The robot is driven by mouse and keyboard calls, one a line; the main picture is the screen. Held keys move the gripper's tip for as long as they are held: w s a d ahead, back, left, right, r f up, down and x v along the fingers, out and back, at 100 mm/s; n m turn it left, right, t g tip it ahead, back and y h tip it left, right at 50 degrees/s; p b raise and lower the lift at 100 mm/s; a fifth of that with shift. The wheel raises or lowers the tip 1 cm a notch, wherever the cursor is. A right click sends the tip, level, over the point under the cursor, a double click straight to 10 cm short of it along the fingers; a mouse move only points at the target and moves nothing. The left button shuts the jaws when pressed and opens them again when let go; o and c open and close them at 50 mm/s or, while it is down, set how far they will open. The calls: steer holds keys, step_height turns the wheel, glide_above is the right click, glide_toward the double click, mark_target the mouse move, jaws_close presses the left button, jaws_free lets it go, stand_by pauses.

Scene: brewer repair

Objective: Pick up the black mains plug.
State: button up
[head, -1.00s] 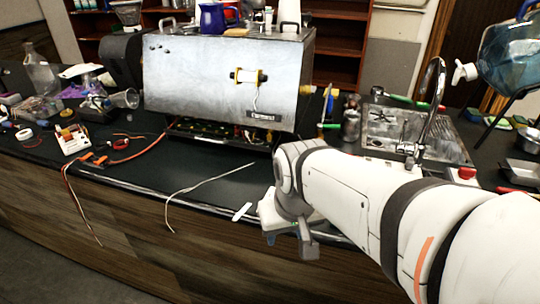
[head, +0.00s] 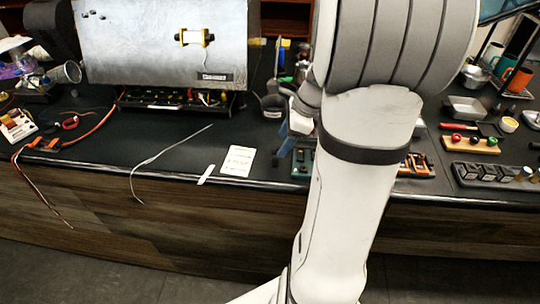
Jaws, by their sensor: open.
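I cannot make out a black mains plug in the head view; it may be hidden behind my arm or lost against the black worktop (head: 110,150). My gripper (head: 288,138) is partly hidden by my own arm, over the worktop right of the brewer. The part that shows points down, and nothing can be seen held in it. The jaws are open. A thin grey cable (head: 160,153) lies across the worktop and hangs over its front edge; no plug shows on it.
The metal-cased brewer (head: 150,50) stands at the back left. A white card (head: 238,161) lies near the front edge. Orange and red wires (head: 100,122) lie at left. At right are a wooden block with coloured knobs (head: 470,146) and a metal tray (head: 465,107).

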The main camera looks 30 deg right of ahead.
mark_target(275, 159)
steer(key=x, duration=0.4)
steer(key=shift+a+f, duration=0.15)
steer(key=shift+f, duration=0.2)
steer(key=c, duration=1.1)
steer(key=shift+o, duration=0.2)
steer(key=shift+r, duration=0.1)
